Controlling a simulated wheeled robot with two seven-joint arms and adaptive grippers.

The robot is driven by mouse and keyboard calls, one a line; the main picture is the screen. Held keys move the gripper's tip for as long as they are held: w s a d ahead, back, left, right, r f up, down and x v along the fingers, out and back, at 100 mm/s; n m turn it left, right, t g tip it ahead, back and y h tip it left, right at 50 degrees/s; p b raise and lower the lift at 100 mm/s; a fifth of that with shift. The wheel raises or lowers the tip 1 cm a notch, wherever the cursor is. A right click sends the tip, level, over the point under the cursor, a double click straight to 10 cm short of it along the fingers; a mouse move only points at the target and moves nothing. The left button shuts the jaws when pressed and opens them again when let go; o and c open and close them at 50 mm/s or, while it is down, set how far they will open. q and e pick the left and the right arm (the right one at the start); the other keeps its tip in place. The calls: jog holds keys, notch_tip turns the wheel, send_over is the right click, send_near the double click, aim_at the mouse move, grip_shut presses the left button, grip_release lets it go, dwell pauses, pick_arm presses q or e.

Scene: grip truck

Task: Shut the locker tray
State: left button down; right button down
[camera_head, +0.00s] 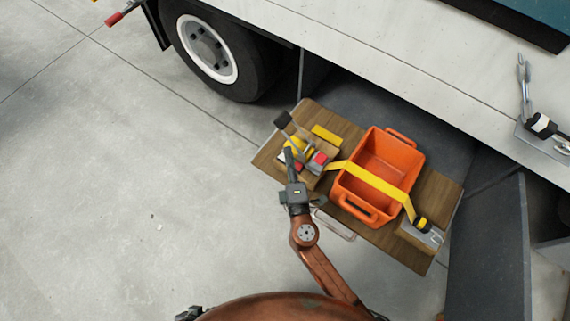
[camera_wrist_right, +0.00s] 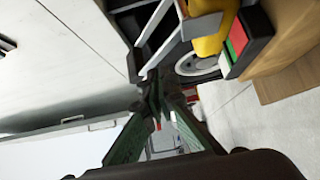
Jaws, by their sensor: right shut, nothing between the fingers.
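The locker tray (camera_head: 268,160) is a wooden board standing out from the dark opening under the truck body. A pale bar handle (camera_head: 334,226) shows at its near edge. An orange crate (camera_head: 347,187) stands on the tray under a yellow strap. My right gripper (camera_head: 289,154) is over the tray's left part, beside the tools and left of the crate. Its fingers are shut and empty, and they meet at the tips in the right wrist view (camera_wrist_right: 155,82). I cannot tell whether they touch anything. My left gripper is not in view.
Yellow, red and dark tools (camera_head: 313,155) lie on the tray's left side. A ratchet (camera_head: 422,224) sits on a wooden block at its right. A dark panel (camera_head: 490,255) stands to the right of the tray. A truck wheel (camera_head: 208,50) is at upper left. The floor at left is clear.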

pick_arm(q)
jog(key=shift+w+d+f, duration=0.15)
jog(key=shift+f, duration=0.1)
pick_arm(e)
jog(key=shift+w+d, duration=0.4)
jog(key=shift+w, duration=0.2)
